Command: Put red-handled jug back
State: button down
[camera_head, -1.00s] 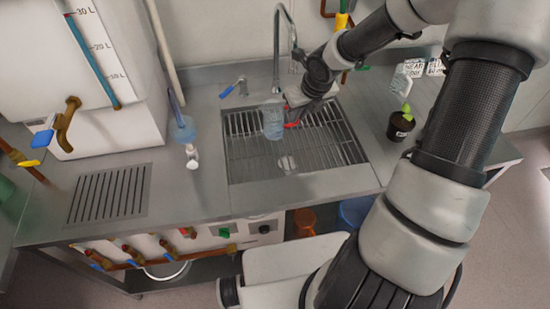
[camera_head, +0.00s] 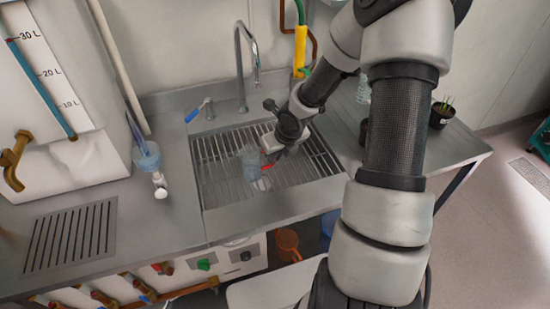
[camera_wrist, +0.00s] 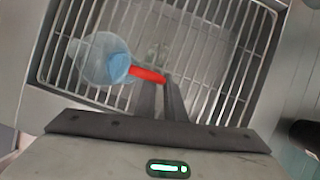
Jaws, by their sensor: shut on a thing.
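The red-handled jug is a clear, bluish container (camera_head: 251,163) with a red handle (camera_head: 266,167). It is over the grated sink (camera_head: 215,170), left of my gripper (camera_head: 272,158). In the wrist view the jug (camera_wrist: 98,60) is left of the fingertips, with blue showing inside it. My gripper (camera_wrist: 163,82) is shut on the red handle (camera_wrist: 147,75). I cannot tell whether the jug's base touches the grate.
A tap (camera_head: 241,65) stands behind the sink, with a blue-handled valve (camera_head: 198,110) to its left. A bluish flask (camera_head: 147,157) stands on the left counter by a white tank (camera_head: 85,160). A potted plant (camera_head: 441,115) stands at the right end. The counter's front left has a slotted drain (camera_head: 70,238).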

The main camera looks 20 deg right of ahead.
jog(key=shift+f, duration=0.15)
jog(key=c, duration=1.8)
grip_release()
jog(key=shift+c, duration=0.2)
jog(key=shift+r, duration=0.3)
jog(key=p+v, duration=0.6)
jog(key=v, duration=0.6)
jog(key=shift+f, duration=0.1)
